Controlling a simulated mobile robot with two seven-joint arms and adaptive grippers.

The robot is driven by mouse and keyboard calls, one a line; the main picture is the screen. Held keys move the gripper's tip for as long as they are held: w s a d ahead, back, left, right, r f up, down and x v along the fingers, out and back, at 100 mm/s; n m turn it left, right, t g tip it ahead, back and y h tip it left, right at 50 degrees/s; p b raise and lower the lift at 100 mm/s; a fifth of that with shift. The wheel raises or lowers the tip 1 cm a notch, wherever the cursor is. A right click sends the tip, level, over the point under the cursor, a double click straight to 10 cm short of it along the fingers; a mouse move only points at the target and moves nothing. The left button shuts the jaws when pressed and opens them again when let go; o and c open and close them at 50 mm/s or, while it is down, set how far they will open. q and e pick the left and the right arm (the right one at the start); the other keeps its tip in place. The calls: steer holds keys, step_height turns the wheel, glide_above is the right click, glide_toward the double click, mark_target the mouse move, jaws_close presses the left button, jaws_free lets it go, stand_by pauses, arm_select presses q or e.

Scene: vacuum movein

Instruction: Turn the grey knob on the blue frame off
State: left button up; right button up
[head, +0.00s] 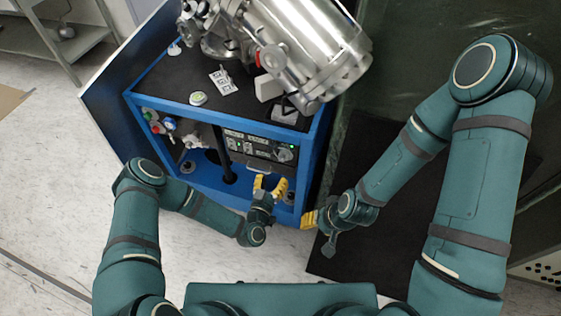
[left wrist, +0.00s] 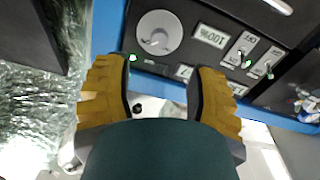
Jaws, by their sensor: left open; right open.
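The grey round knob (head: 284,154) sits at the right end of the dark control panel on the blue frame (head: 316,160). In the left wrist view the knob (left wrist: 158,33) is at the top, with a green light beside it and a display that seems to read 100%, upside down. My left gripper (head: 270,186) is open, below the panel and apart from the knob. Its yellow fingers (left wrist: 160,80) point towards the knob with an empty gap between them. My right gripper (head: 309,218) is by the frame's lower right corner, apart from the knob; its fingers overlap in view.
Several toggle switches (left wrist: 250,55) sit beside the display. A metal vacuum chamber (head: 300,45) stands on top of the frame. A red and a blue button (head: 169,123) are on the left of the front. A dark mat (head: 340,255) lies at the right; pale floor is open in front.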

mark_target(281, 160)
arm_select(q)
steer(key=b+x, duration=0.1)
steer(key=x, duration=0.7)
steer(key=shift+w+d, duration=0.15)
steer(key=shift+w, duration=0.2)
jaws_close()
